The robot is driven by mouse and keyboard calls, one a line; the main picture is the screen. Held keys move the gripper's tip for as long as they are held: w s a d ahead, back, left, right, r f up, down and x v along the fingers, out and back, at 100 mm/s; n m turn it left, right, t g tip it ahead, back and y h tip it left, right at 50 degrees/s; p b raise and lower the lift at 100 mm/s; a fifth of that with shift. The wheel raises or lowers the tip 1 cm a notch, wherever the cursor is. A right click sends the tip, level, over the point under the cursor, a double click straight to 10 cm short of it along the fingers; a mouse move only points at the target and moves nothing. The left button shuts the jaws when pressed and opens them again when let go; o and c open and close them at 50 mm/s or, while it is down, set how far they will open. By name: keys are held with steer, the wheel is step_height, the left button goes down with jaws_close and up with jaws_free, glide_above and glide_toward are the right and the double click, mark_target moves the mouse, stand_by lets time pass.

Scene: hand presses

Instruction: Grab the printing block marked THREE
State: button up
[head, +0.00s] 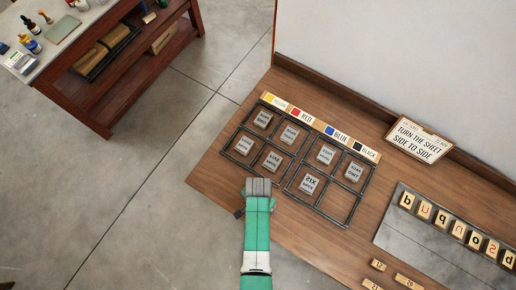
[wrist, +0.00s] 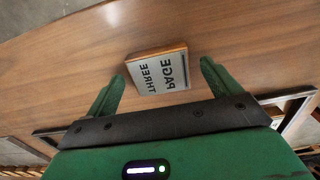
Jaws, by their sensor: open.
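The printing block marked PAGE THREE (wrist: 158,75) lies on bare wooden table in the wrist view, a grey face with dark letters on a wooden body. My green gripper (wrist: 162,68) is open, its two fingers on either side of the block with a gap at each side, and it holds nothing. In the head view my gripper (head: 258,187) is over the table's front edge area, just below the metal frame. The block cannot be made out there and seems hidden by my gripper.
A dark metal frame (head: 295,170) with several grey blocks has an empty lower right compartment (head: 340,204). Colour labels (head: 318,124) line its back. A sign (head: 420,139) and a metal plate with letter tiles (head: 410,235) are to the right. A workbench (head: 125,75) stands apart at upper left.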

steer(key=shift+c, duration=0.2)
steer(key=c, duration=1.1)
steer(key=shift+o, duration=0.2)
steer(key=shift+r, duration=0.1)
